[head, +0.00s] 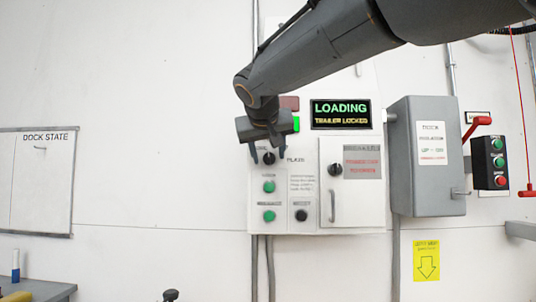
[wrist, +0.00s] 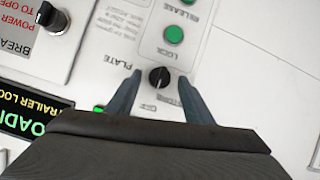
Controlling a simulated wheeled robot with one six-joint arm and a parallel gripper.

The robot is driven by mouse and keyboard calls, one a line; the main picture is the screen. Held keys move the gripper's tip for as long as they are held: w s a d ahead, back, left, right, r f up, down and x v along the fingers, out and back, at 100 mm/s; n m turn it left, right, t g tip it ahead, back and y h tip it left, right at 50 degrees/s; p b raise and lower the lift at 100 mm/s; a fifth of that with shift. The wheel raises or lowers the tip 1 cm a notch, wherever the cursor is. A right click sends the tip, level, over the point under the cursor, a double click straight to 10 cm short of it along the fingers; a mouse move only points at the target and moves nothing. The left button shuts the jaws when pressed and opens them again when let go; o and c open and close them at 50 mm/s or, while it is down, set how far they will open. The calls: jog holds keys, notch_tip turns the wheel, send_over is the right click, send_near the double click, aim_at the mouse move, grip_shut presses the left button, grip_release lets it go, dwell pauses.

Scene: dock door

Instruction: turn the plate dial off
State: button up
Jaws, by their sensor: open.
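The plate dial (head: 268,158) is a small round black knob on the white control panel, below the red and green lights. In the wrist view the dial (wrist: 158,77) sits between my two finger tips, with the word PLATE beside it and small lettering around it. My gripper (head: 268,158) is in front of the dial, its fingers on either side. In the wrist view the fingers of my gripper (wrist: 158,76) stand apart with a gap to the dial on each side. I cannot tell how far the tips are from the panel, or exactly where the pointer is set.
Green buttons (head: 269,187) sit below the dial. A second black knob (head: 335,170) is on the breaker door to the right. A grey box (head: 427,155) with a red lever (head: 476,127) juts out farther right. The wall to the left is clear up to the DOCK STATE board (head: 37,185).

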jog(key=b+v, duration=0.1)
jog(key=v, duration=0.6)
jog(key=shift+s+r+b, duration=0.15)
jog(key=shift+s+b, duration=0.15)
jog(key=shift+s, duration=0.05)
jog(key=s+d+f+g, duration=0.1)
jog(key=d+f+g, duration=0.3)
jog(key=f, duration=1.2)
jog(key=s+d+f+g, duration=0.15)
jog(key=d+f, duration=0.45)
jog(key=f, duration=1)
jog(key=s+d+f+m+g, duration=0.1)
jog(key=s+d+f+g, duration=0.2)
jog(key=s+f, duration=0.8)
jog(key=s+d+f+g, duration=0.4)
jog(key=s+d+f, duration=0.3)
jog(key=s+f, duration=0.5)
notch_tip(320, 180, down, 3)
jog(key=shift+s+f+m+y+p, duration=0.1)
jog(key=shift+s+m+y+p, duration=0.1)
jog(key=shift+m+y+p, duration=0.15)
